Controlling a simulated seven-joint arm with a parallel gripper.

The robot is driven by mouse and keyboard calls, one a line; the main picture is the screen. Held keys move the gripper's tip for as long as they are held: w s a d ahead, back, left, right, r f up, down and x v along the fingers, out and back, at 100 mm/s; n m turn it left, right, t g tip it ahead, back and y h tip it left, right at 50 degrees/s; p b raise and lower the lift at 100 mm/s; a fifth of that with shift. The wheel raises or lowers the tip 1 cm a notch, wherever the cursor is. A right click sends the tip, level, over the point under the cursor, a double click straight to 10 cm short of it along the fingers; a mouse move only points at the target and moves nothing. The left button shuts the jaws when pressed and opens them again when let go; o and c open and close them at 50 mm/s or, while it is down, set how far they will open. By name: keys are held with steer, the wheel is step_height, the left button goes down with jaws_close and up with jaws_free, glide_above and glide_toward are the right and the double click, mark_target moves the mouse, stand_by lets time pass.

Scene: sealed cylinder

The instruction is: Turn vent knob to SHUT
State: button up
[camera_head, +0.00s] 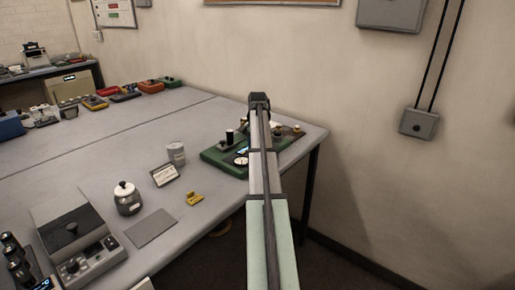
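A green base (213,156) stands near the right end of the grey table, with a round white dial (241,160), a black upright knob or post (229,138) and small brass-coloured parts (298,131) on it. I cannot tell which of these is the vent knob, and no SHUT mark is readable. My arm crosses in front of the base and hides its middle. The arm reaches up to a dark joint above the base. My gripper's fingers do not show, so I cannot see whether they touch anything.
On the table (120,165) left of the base are a grey can (176,153), a small sign card (165,175), a yellow piece (194,198), a dark jar (127,199) and a grey device (78,240). The wall (345,130) is close behind the table's right end.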

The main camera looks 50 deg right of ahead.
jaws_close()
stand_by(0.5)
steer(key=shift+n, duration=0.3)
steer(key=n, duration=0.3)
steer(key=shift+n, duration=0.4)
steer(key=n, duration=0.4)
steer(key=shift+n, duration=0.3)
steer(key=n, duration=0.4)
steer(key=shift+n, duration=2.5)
